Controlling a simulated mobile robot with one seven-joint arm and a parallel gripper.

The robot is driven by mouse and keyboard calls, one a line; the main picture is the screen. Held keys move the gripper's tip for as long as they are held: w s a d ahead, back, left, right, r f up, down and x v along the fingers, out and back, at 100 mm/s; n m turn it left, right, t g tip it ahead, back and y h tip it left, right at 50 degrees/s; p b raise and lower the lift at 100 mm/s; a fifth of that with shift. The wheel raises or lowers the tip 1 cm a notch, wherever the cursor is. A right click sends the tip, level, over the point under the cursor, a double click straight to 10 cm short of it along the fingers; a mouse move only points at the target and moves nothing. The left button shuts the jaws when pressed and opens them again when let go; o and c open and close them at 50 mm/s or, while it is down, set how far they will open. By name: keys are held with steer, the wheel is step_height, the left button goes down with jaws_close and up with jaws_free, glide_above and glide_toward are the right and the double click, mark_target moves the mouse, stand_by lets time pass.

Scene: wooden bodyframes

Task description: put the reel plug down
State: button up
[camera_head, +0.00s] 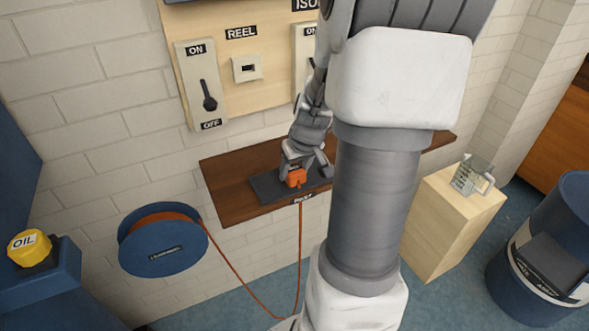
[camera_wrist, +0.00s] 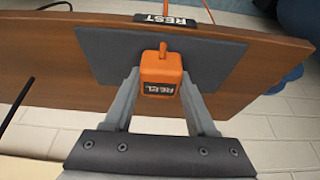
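The orange reel plug (camera_head: 296,177) is at the dark grey pad (camera_head: 268,186) on the wooden shelf, by its front edge. In the wrist view, the plug (camera_wrist: 161,76), lettered REEL, is over the pad (camera_wrist: 213,60), near the REST label (camera_wrist: 165,20). Whether its underside touches the pad is hard to tell. My gripper (camera_head: 306,168) is low over the pad, with one finger on each side of the plug. In the wrist view, my gripper (camera_wrist: 160,88) has its fingertips close against the plug's sides. I cannot tell whether they press on it.
An orange cable (camera_head: 300,250) hangs from the shelf (camera_head: 228,198) and runs to the blue reel (camera_head: 160,248). The wall panel above has a switch (camera_head: 208,95) and a REEL socket (camera_head: 247,68). A wooden pedestal (camera_head: 440,225) and a blue barrel (camera_head: 545,260) stand at right.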

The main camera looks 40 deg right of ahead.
steer(key=o, duration=0.5)
steer(key=shift+s+r+p, duration=0.1)
steer(key=shift+r+p, duration=0.25)
steer(key=shift+r, duration=0.1)
steer(key=p+v, duration=0.3)
steer(key=v, duration=0.8)
steer(key=shift+s+r, duration=0.15)
